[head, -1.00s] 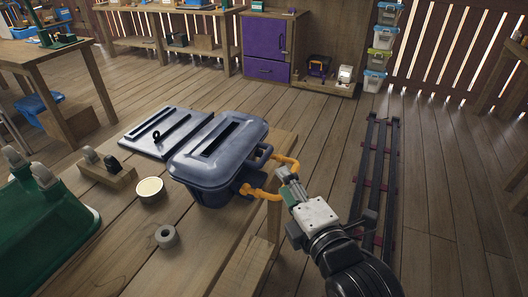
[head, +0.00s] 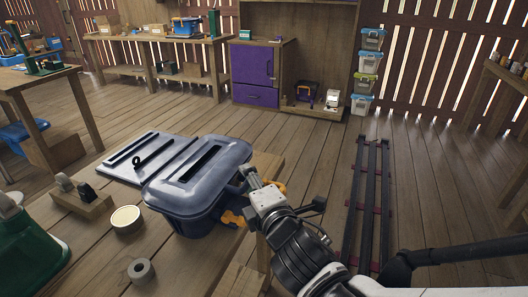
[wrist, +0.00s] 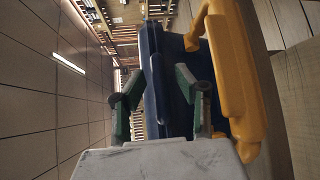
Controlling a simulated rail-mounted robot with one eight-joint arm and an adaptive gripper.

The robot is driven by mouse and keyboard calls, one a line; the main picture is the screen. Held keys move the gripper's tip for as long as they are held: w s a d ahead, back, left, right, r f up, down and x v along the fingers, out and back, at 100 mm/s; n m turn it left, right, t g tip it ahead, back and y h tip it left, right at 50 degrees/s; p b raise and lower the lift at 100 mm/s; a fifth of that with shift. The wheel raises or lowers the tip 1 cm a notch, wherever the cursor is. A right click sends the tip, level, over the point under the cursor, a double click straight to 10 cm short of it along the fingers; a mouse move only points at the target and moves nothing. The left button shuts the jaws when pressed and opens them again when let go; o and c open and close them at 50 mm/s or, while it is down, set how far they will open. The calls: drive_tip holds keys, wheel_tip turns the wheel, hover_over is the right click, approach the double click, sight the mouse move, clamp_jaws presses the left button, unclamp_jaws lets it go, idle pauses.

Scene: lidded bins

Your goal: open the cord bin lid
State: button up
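The dark blue bin (head: 185,212) stands near the right edge of the wooden bench. Its slotted lid (head: 205,157) lies on top and looks shut. An orange handle (head: 232,218) is at the bin's right side, partly hidden by my arm; it also shows on the right of the wrist view (wrist: 233,75). My gripper (head: 247,172) is at the bin's right side, by the lid's edge. In the wrist view its two green-padded fingers (wrist: 158,82) are apart, with a dark blue part of the bin (wrist: 155,60) between or just beyond them. I cannot tell if they touch it.
A flat dark blue panel with a ring (head: 125,160) lies left of the bin. A round tin (head: 126,218), a grey roll (head: 141,270), a wooden block with pegs (head: 85,203) and a green container (head: 30,250) are on the bench. Floor rails (head: 368,200) run at right.

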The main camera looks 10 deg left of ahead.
clamp_jaws()
drive_tip(key=shift+r, duration=0.1)
idle(0.4)
